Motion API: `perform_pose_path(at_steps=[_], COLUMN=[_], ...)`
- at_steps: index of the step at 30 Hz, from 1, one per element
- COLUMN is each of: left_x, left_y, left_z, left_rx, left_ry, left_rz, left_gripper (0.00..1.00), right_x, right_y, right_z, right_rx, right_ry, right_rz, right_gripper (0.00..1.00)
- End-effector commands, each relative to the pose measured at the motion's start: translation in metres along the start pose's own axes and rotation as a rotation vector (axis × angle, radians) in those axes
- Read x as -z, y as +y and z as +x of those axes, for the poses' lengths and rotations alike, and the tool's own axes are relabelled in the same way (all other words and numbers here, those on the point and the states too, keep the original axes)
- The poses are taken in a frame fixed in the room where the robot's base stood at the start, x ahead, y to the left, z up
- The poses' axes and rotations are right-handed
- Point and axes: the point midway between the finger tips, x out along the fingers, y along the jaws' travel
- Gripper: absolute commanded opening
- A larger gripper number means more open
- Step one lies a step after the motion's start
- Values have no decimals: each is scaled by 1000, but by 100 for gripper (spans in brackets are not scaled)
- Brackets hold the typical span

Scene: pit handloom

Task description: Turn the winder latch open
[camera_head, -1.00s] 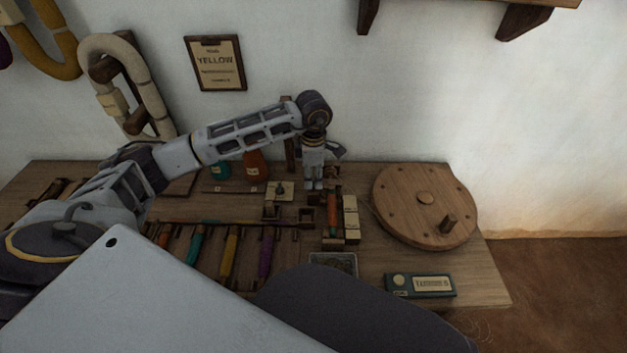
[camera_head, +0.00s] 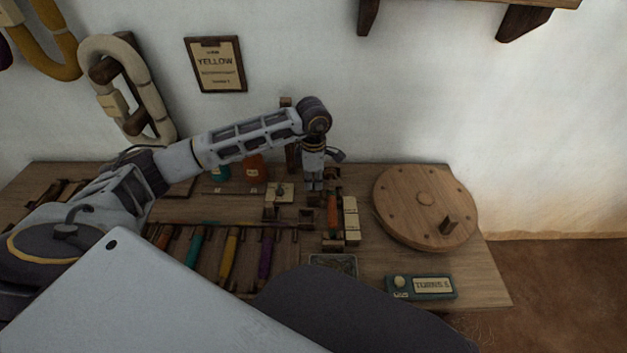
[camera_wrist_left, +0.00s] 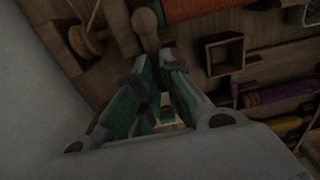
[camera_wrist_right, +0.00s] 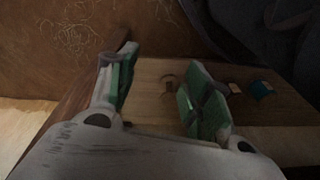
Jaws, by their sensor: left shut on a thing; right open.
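My left gripper (camera_head: 315,186) points down at the back of the bench, at the winder beside the orange bobbin (camera_head: 332,206). In the left wrist view its green-padded fingers (camera_wrist_left: 160,66) are closed together at the tips on a small wooden latch with a rounded knob (camera_wrist_left: 146,22). The orange bobbin (camera_wrist_left: 195,8) lies just past it. The fingers hide part of the latch, and its exact angle cannot be told. My right gripper (camera_wrist_right: 160,88) is open and empty over wooden boards in the right wrist view; the head view does not show it.
A round wooden wheel (camera_head: 400,195) stands right of the winder. Pale blocks (camera_head: 351,220) stand beside the bobbin. A rack holds several coloured bobbins (camera_head: 229,256) to the left. A teal labelled box (camera_head: 433,287) lies at the front right. The bench front between has some free room.

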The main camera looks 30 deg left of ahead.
Motion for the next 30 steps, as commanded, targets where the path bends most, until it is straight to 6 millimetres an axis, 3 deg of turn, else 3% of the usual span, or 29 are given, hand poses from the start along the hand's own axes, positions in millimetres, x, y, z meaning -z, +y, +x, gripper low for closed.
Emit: perform_pose_path(at_steps=[14, 30], left_x=[0, 0], left_y=[0, 0], left_z=[0, 0], left_rx=[0, 1], left_ry=[2, 4], left_rz=[-108, -484], left_gripper=[0, 0], right_x=[-2, -2], right_y=[1, 5], right_z=[1, 16], right_rx=[-2, -10], right_ry=[-6, -3], right_rz=[0, 1], right_gripper=[50, 50])
